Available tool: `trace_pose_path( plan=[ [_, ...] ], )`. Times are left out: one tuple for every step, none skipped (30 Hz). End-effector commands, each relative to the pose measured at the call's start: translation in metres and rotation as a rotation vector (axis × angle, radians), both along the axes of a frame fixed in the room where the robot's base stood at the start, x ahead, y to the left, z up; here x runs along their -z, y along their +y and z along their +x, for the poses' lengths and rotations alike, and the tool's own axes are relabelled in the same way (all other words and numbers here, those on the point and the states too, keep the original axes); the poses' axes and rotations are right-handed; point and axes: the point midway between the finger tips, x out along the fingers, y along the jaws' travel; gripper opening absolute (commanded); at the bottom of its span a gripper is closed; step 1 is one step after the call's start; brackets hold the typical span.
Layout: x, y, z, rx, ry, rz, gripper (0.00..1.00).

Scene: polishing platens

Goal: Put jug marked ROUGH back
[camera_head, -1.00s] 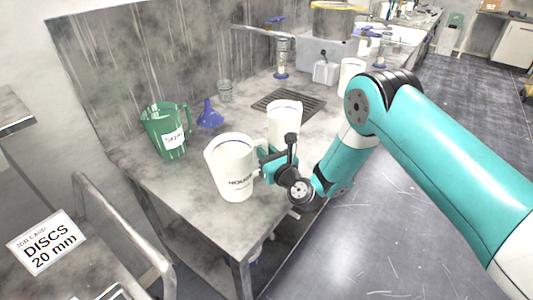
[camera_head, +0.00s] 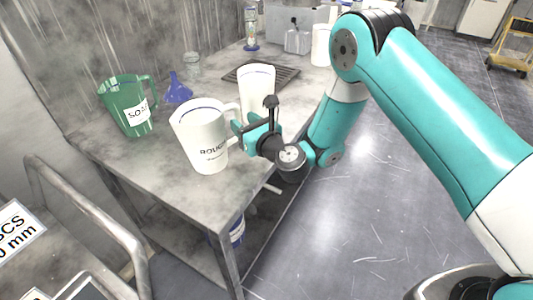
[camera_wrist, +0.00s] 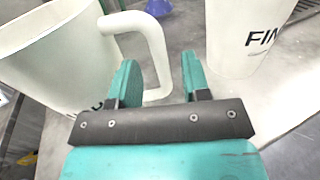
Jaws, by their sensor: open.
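The white jug marked ROUGH (camera_head: 200,133) stands upright near the front edge of the grey bench. Its handle faces my gripper, and it also shows in the wrist view (camera_wrist: 55,50). My gripper (camera_wrist: 159,65) is open beside the jug. The lower part of the handle lies between or just beyond the two fingers; I cannot tell whether they touch it. A second white jug (camera_head: 257,88) stands behind, and its lettering in the wrist view (camera_wrist: 245,35) begins "FIN".
A green jug marked SOAP (camera_head: 128,108), a blue funnel (camera_head: 177,90) and a clear beaker (camera_head: 192,66) stand at the left and back of the bench (camera_head: 165,155). A dark drain grate (camera_head: 285,77) lies behind the second jug. Open floor (camera_head: 375,215) is to the right.

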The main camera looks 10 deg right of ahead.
Motion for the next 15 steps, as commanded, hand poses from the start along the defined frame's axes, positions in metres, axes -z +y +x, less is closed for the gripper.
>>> trace_pose_path(
  plan=[
    [0.009, -0.003, -0.003, 0.002, -0.001, 0.001, 0.43],
    [0.008, -0.004, -0.005, 0.002, -0.001, 0.002, 0.43],
    [0.008, -0.006, -0.008, 0.001, -0.001, 0.0, 0.43],
    [0.008, -0.007, -0.01, 0.001, -0.002, 0.0, 0.43],
    [0.008, -0.008, -0.012, 0.001, 0.0, 0.001, 0.43],
    [0.008, -0.01, -0.015, 0.001, -0.001, 0.0, 0.43],
    [0.008, -0.011, -0.018, 0.001, -0.001, 0.0, 0.43],
    [0.008, -0.012, -0.02, 0.001, 0.0, 0.001, 0.43],
    [0.008, -0.014, -0.023, 0.001, -0.002, 0.001, 0.43],
    [0.009, -0.015, -0.026, 0.001, -0.002, 0.001, 0.43],
    [0.009, -0.017, -0.028, 0.001, -0.001, 0.002, 0.43],
    [0.008, -0.019, -0.032, 0.002, -0.002, 0.001, 0.43],
    [0.008, -0.021, -0.035, 0.002, -0.002, 0.0, 0.43],
    [0.008, -0.023, -0.037, 0.003, -0.002, 0.001, 0.43],
    [0.008, -0.025, -0.042, 0.002, -0.002, 0.002, 0.43]
  ],
)
